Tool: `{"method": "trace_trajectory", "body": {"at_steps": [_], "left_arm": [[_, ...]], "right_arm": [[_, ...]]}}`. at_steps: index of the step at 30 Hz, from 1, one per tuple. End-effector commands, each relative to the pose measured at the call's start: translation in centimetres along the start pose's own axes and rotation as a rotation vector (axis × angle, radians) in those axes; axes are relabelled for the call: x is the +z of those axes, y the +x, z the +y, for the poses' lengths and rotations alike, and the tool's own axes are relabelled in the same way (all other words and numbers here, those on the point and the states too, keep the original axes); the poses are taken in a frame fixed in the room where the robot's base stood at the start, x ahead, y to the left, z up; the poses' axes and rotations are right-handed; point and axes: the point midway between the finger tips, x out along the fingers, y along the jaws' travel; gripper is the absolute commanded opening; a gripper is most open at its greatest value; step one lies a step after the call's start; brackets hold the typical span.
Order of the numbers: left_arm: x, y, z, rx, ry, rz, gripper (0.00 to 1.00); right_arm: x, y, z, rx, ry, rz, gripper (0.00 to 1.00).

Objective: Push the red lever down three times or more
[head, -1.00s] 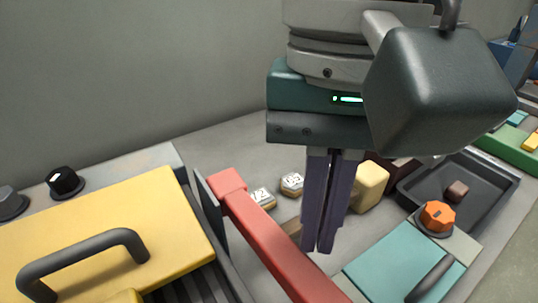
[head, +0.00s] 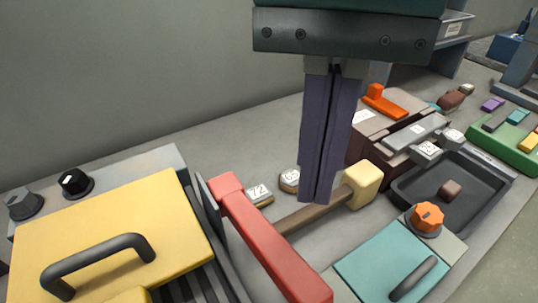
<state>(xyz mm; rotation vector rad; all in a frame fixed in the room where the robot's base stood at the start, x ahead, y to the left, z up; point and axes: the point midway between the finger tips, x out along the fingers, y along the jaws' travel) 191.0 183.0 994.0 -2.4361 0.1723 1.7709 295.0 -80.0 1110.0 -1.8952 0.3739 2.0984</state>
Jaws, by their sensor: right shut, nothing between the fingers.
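The red lever (head: 268,238) is a long bar at the centre bottom of the head view, beside a yellow-lidded box (head: 110,225). It runs from an end block at the upper left down to the lower right. My right gripper (head: 317,200) hangs from above with its two dark fingers shut and nothing between them. In the picture its tips are just right of the lever, in front of the bench; I see no contact with the lever. My left gripper is not in view.
A mallet with a wooden handle and cream head (head: 362,185) lies right of the lever. Numbered pieces (head: 258,195) lie behind it. A teal box (head: 390,265) with an orange knob (head: 427,218), a black tray (head: 475,205) and a brown machine with an orange lever (head: 385,101) stand at right.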

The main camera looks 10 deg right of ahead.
Motion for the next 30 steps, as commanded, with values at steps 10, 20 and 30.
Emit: {"method": "trace_trajectory", "body": {"at_steps": [10,20,30], "left_arm": [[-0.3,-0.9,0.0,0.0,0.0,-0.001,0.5],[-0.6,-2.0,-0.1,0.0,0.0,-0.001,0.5],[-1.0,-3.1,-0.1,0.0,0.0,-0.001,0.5]], "right_arm": [[0.2,-1.4,0.2,-0.013,0.564,-0.03,0.0],[0.4,-3.3,0.4,0.002,1.462,-0.092,0.0],[0.7,-5.4,0.7,0.08,2.387,-0.156,0.0]]}}
